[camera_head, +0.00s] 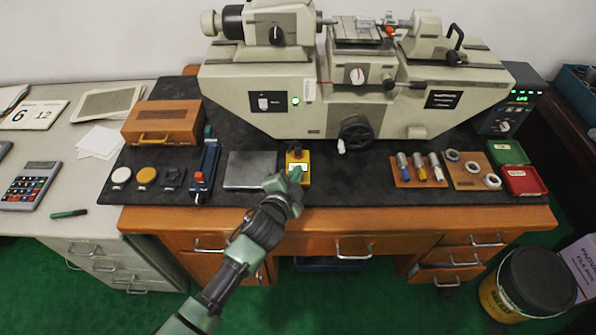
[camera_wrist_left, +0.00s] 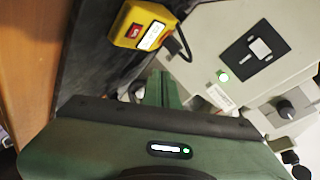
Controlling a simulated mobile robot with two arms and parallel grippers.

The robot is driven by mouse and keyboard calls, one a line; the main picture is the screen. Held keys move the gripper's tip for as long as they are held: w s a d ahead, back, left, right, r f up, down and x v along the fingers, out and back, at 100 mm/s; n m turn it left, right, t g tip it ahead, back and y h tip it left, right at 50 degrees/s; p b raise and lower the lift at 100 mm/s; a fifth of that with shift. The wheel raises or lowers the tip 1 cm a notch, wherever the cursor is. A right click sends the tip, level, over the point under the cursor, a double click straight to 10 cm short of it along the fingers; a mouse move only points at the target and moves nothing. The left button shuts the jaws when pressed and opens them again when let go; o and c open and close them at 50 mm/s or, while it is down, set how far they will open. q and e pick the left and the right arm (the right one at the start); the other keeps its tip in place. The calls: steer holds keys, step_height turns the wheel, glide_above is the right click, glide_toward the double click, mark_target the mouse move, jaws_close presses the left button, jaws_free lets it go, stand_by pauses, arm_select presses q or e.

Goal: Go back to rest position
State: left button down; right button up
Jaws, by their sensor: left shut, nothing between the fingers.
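My left gripper (camera_head: 296,176) is shut and empty. In the head view it comes in from below and its fingertips overlap the front of the yellow switch box (camera_head: 298,155). In the left wrist view the shut fingers (camera_wrist_left: 163,88) point up the picture, with the yellow switch box (camera_wrist_left: 142,25) ahead and to their left. Whether the fingertips touch the box is not clear. The large beige machine (camera_head: 355,95) stands behind, with a green light lit on its front (camera_wrist_left: 223,76). My right gripper is in neither view.
The dark mat (camera_head: 340,190) covers the wooden desk. A grey plate (camera_head: 250,170) lies left of the switch box. Ring boards (camera_head: 465,183) and small handled tools (camera_head: 418,183) lie at the right. Left are a wooden case (camera_head: 162,123) and pucks (camera_head: 147,175). The mat right of the box is clear.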

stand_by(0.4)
arm_select(q)
steer(key=s+a+f+n+g+y, duration=0.35)
steer(key=s+a+n, duration=0.45)
steer(key=s+a, duration=0.45)
steer(key=s+a+r+n+g, duration=0.1)
steer(key=s+a+n+g, duration=0.2)
steer(key=s, duration=0.7)
steer(key=s+a+r+n+g, duration=0.1)
steer(key=s+a+n+g, duration=0.3)
steer(key=s, duration=0.6)
step_height(320, 180, down, 32)
steer(key=s+m+b, duration=0.2)
steer(key=b, duration=0.3)
steer(key=s+a+f+g+b, duration=0.2)
steer(key=s+a+f, duration=0.1)
steer(key=s+f, duration=1.3)
steer(key=shift+s+a+f+m+y, duration=0.25)
steer(key=shift+s+f+m+y, duration=0.15)
steer(key=shift+f, duration=0.5)
